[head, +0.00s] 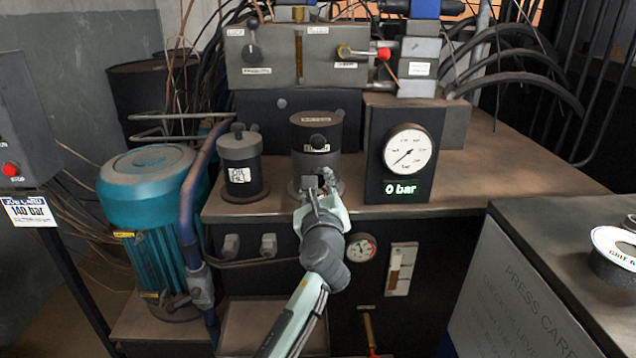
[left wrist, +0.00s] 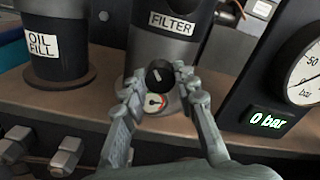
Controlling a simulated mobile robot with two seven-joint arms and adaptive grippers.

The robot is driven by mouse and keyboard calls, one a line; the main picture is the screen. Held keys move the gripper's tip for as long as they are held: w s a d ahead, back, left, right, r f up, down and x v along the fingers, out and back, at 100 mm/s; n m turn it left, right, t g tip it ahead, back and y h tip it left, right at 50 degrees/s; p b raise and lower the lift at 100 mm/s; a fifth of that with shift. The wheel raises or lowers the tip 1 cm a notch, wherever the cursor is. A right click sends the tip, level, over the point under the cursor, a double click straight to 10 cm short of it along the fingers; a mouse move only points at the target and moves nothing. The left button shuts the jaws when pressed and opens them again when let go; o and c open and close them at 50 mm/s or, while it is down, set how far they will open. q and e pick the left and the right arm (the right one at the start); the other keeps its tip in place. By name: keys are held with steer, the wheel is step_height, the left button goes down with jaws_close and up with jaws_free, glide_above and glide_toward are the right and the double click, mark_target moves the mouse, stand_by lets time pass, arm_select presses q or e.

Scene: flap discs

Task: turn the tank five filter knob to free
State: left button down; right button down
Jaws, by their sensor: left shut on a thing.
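The filter housing (head: 318,131) is a dark grey cylinder with a label, standing on the tank top between the oil fill cap and the pressure gauge. In the left wrist view the filter housing (left wrist: 165,42) carries a FILTER label. Its black round knob (left wrist: 159,73) with a pale pointer mark sits below that label, above a small coloured indicator dial (left wrist: 155,102). My left gripper (head: 319,184) is at the housing's front, and its fingers (left wrist: 157,84) are closed around the knob from both sides. In the head view the gripper mostly hides the knob. My right gripper is not in view.
The oil fill cap (head: 240,163) stands left of the filter. The pressure gauge (head: 407,152) reads 0 bar close to the right. A teal motor (head: 150,200) is at the left. A grey press cart (head: 545,255) is at the right. The tank top's right side is clear.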

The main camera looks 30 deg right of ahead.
arm_select(q)
steer(key=c, duration=1.2)
jaws_free()
steer(key=shift+o, duration=0.2)
step_height(320, 180, up, 10)
steer(key=shift+r, duration=0.1)
